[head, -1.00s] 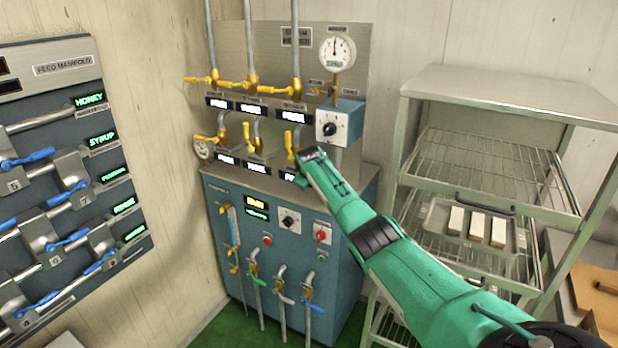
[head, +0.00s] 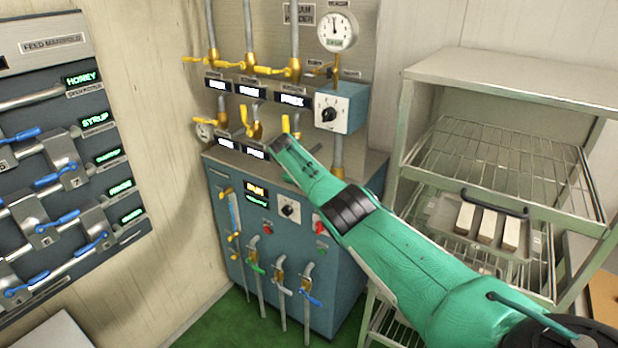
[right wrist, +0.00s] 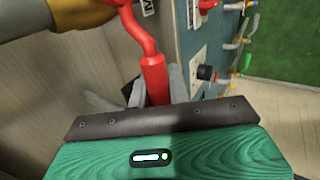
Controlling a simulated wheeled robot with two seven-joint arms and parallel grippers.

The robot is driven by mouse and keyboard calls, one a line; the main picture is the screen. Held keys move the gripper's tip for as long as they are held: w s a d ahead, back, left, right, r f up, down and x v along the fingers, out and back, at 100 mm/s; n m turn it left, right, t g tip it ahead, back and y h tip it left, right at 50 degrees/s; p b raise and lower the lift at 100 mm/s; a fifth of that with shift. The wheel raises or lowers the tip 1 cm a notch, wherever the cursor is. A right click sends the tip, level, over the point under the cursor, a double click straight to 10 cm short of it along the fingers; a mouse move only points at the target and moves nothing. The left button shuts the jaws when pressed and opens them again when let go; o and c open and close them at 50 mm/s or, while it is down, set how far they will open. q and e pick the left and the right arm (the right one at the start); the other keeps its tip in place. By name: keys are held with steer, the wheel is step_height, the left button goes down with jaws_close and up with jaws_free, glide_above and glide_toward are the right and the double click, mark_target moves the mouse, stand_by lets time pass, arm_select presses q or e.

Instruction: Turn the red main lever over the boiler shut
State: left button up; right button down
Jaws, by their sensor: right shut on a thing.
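The red lever (right wrist: 153,75) shows in the right wrist view, with a cranked neck and a thick round grip. Its upper end meets a yellow-gold fitting (right wrist: 70,15). My right gripper (right wrist: 160,95) is shut on the red grip, with a grey finger on either side. In the head view my green right arm reaches in from the lower right to the teal boiler cabinet (head: 235,185). There the arm's end hides its own fingers and the red lever. I cannot read the lever's angle from the head view. My left gripper is not in view.
Yellow valve levers (head: 243,68) and lit labels line the panel above the cabinet. A gauge (head: 337,31) and a blue dial box (head: 342,108) stand close to the arm. The feed manifold (head: 60,170) is left; a wire rack (head: 500,90) is right.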

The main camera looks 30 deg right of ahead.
steer(key=shift+f, duration=0.1)
steer(key=c, duration=1.6)
jaws_free()
steer(key=shift+p+v, duration=0.4)
steer(key=shift+v, duration=0.6)
steer(key=b+v, duration=0.2)
steer(key=v, duration=0.9)
steer(key=shift+a+r, duration=0.15)
steer(key=shift+r, duration=0.15)
